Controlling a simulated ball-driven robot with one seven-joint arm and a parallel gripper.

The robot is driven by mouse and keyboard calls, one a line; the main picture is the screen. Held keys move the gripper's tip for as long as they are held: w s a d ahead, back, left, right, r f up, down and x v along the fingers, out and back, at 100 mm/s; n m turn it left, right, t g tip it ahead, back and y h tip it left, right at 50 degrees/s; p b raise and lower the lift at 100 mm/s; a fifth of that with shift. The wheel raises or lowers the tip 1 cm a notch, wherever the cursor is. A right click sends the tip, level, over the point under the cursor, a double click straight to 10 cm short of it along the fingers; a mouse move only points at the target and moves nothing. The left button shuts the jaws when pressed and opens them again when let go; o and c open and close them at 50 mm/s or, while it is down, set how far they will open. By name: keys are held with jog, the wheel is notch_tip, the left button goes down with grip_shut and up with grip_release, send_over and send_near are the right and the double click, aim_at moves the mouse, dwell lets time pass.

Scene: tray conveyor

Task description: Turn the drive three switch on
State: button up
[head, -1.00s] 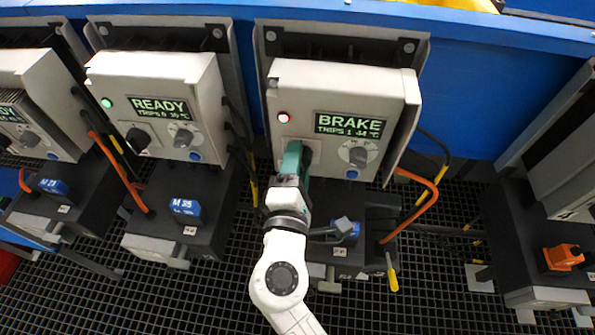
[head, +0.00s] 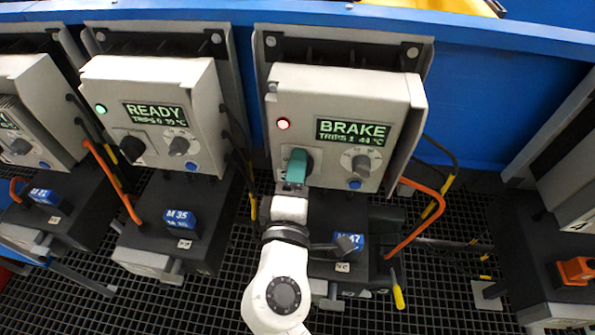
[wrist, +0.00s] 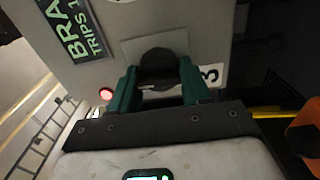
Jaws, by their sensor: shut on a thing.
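The drive box (head: 345,92) in the middle of the head view has a lit red lamp (head: 283,124) and a display (head: 353,131) reading BRAKE. In the wrist view, its black rotary switch (wrist: 158,64) sits on a square plate beside a label (wrist: 211,74) with a 3. My gripper (head: 297,163) has its green fingers on either side of this switch and is shut on it. In the head view my gripper hides most of the switch. In the wrist view the red lamp (wrist: 106,94) is also lit.
A grey dial (head: 362,166) and a blue button (head: 355,184) sit right of the switch. The neighbouring drive box (head: 150,80) at left reads READY with a green lamp. Below are a motor labelled M 47 (head: 348,244), an orange cable (head: 425,222) and a yellow-handled tool (head: 398,292).

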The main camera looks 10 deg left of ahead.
jog(key=o, duration=1.1)
jog(key=shift+c, duration=0.2)
jog(key=s, duration=1)
jog(key=shift+s+a, duration=0.15)
jog(key=shift+s, duration=0.25)
jog(key=shift+f, duration=0.1)
